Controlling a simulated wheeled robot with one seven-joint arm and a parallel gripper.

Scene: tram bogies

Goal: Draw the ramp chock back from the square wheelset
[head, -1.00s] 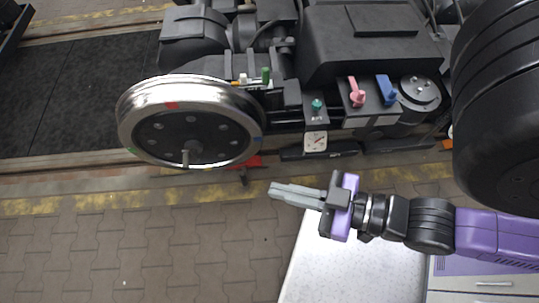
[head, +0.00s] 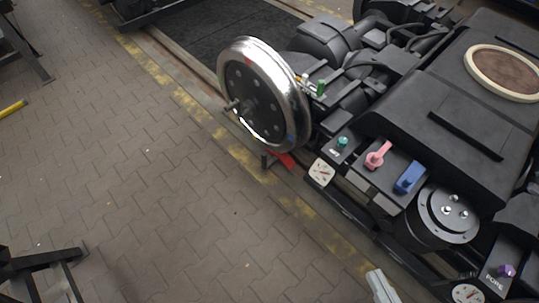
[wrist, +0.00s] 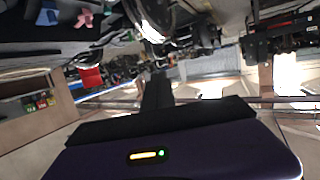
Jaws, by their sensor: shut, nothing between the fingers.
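A shiny steel wheel (head: 262,95) with a dark hub stands on the rail at the bogie's near end. A small red chock (head: 282,160) sits low against the foot of the wheel, with a short dark handle at its left end; it is partly hidden by the wheel.
The bogie frame beside the wheel carries a pink lever (head: 377,156), a blue lever (head: 409,177), a green knob (head: 342,142) and a white gauge (head: 321,172). A dark stand (head: 45,262) is at lower left. The paved floor (head: 170,200) left of the yellow line is clear.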

